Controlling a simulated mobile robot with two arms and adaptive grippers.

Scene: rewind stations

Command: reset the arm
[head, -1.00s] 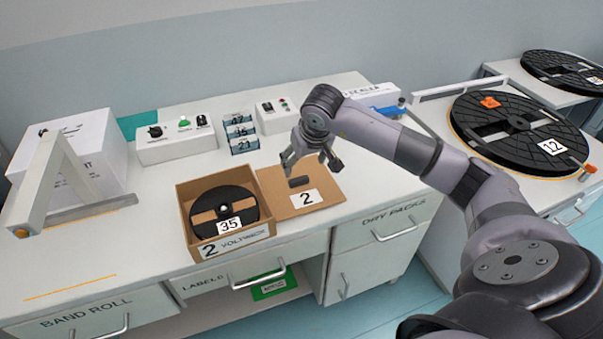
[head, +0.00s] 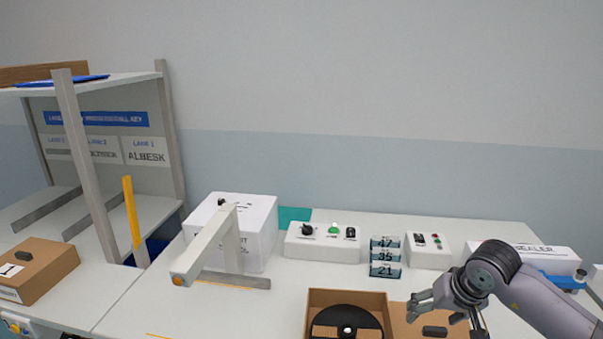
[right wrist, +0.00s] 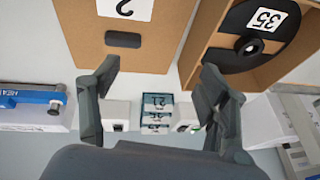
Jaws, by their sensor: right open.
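My right arm (head: 545,300) comes in from the lower right in the head view. Its gripper (head: 445,318) hangs above the open box lid at the bench's front right. In the right wrist view the gripper (right wrist: 160,90) is open, its fingers wide apart with nothing between them. The cardboard lid (right wrist: 160,58), with a dark slot and a label "2", lies beyond the fingers. Beside it is the cardboard box (right wrist: 194,72) holding a black reel (right wrist: 232,50) labelled 35. My left gripper is in no view.
On the bench stand a control box (head: 322,250) with knobs, stacked labelled packs (head: 384,270), a second small box (head: 428,258) and the sealer (head: 525,262). A white carton (head: 258,215) and a slanted grey arm stand left. A closed carton (head: 50,265) sits far left by a shelf.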

